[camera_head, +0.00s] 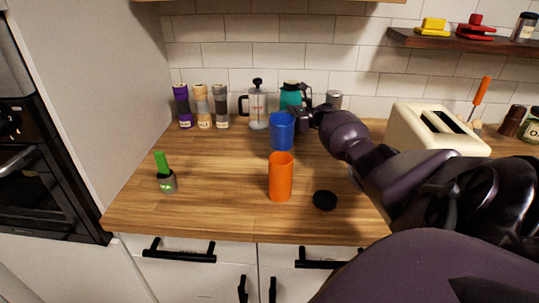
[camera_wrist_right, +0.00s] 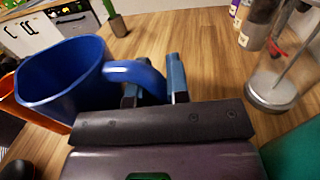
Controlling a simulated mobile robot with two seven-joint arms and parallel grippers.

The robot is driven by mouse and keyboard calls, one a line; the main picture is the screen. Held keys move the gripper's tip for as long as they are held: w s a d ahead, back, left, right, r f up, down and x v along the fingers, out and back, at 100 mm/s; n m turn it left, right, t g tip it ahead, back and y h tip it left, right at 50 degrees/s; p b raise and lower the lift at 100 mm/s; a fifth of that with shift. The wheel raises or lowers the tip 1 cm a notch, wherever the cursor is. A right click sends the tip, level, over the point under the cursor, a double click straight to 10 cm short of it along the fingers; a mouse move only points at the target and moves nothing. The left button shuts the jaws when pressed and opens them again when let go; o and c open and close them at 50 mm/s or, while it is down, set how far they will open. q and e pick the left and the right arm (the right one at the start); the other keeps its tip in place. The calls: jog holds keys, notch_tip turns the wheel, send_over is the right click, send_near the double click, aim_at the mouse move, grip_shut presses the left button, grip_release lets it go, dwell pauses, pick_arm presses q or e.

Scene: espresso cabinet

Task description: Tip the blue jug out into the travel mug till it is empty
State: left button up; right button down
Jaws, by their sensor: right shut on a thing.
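The blue jug (camera_head: 281,131) is roughly upright just behind the orange travel mug (camera_head: 281,178) in the head view. My right gripper (camera_head: 299,119) comes from the right and is shut on the jug's handle. In the right wrist view the jug (camera_wrist_right: 62,75) has its handle between the fingers (camera_wrist_right: 153,85). The travel mug (camera_wrist_right: 12,100) shows partly at the left edge there, beside the jug. It stands upright and open on the counter. What is inside the jug and the mug is hidden. I cannot tell whether the jug is clear of the counter. My left gripper is out of view.
A black lid (camera_head: 325,200) lies right of the mug. A green-handled item (camera_head: 165,175) stands at the left. Canisters (camera_head: 203,107), a French press (camera_head: 257,107) and a teal pot (camera_head: 291,95) line the wall. A toaster (camera_head: 432,132) is at the right. The left-front counter is mostly clear.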

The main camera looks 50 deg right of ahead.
jog(key=shift+w+f, duration=0.1)
jog(key=shift+f, duration=0.05)
jog(key=shift+s+a+r+n+p, duration=0.15)
jog(key=shift+s+r+n+p, duration=0.05)
jog(key=shift+r+n+p, duration=0.25)
jog(key=shift+s+a+r+n+p, duration=0.15)
jog(key=shift+s+r+n+p, duration=0.15)
jog(key=shift+r, duration=0.25)
jog(key=r+n+p, duration=0.1)
jog(key=s+a+r+n+p, duration=0.1)
jog(key=p, duration=0.1)
jog(key=a+r+n+h+p, duration=0.1)
jog(key=r, duration=0.1)
jog(key=shift+s+a+n+p, duration=0.25)
jog(key=shift+s+p, duration=0.05)
jog(key=shift+s, duration=0.1)
pick_arm(q)
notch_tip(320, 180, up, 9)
jog(key=p, duration=0.2)
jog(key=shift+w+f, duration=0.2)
pick_arm(e)
jog(key=s+a+r+n+h, duration=0.1)
jog(key=s+a+r+n, duration=0.1)
jog(key=a+r+n, duration=0.1)
jog(key=shift+s+r+n, duration=0.4)
jog(key=shift+r+n, duration=0.1)
jog(key=shift+r, duration=0.3)
